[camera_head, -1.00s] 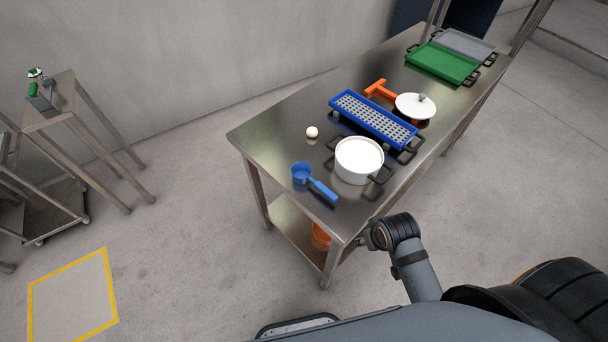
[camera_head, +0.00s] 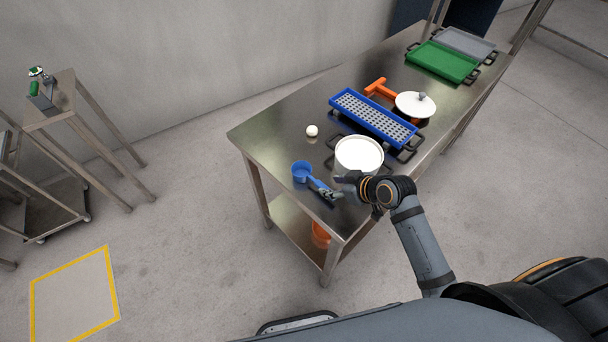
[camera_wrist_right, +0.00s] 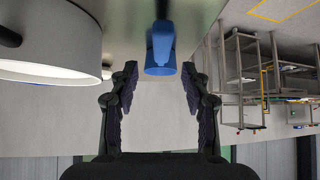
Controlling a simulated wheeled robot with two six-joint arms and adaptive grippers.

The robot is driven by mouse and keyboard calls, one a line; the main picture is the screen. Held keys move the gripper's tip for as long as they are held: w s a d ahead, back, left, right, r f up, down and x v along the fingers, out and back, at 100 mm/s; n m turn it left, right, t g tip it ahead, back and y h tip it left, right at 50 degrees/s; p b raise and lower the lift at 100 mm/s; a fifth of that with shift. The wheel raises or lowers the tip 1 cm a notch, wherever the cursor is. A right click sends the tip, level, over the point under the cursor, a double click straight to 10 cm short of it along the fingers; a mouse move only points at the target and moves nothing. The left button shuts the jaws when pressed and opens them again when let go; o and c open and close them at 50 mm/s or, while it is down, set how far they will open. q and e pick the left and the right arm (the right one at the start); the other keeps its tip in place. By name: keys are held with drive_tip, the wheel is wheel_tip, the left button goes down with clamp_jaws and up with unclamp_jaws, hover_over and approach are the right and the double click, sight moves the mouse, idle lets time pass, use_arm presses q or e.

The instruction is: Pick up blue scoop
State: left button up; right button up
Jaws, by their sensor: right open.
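The blue scoop (camera_head: 301,173) lies near the front left end of the metal table, its cup to the left and its handle pointing toward my arm. My right gripper (camera_head: 330,190) is at the handle end of the scoop in the head view and partly covers the handle. In the right wrist view, my right gripper (camera_wrist_right: 158,92) is open, with a finger on each side. The blue scoop (camera_wrist_right: 161,48) shows ahead, between the line of the two fingers, and nothing is held. My left gripper is not in view.
A white pot (camera_head: 358,153) with black handles stands close beside my right gripper; it also shows in the right wrist view (camera_wrist_right: 45,40). A white ball (camera_head: 312,131), a blue perforated tray (camera_head: 345,98) and a white lid (camera_head: 415,104) lie farther back on the metal table (camera_head: 262,128).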

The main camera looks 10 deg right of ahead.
sight(321, 184)
drive_tip(key=shift+x, duration=0.95)
drive_tip(key=shift+w+a+f+p, duration=0.1)
drive_tip(key=shift+w+a+p, duration=0.1)
drive_tip(key=shift+p, duration=0.1)
drive_tip(key=p+x, duration=0.1)
drive_tip(key=x, duration=0.3)
drive_tip(key=shift+a, duration=0.1)
drive_tip(key=shift+w+a+f, duration=0.1)
drive_tip(key=shift+w+f, duration=0.1)
drive_tip(key=shift+s, duration=0.1)
drive_tip(key=c, duration=0.4)
clamp_jaws()
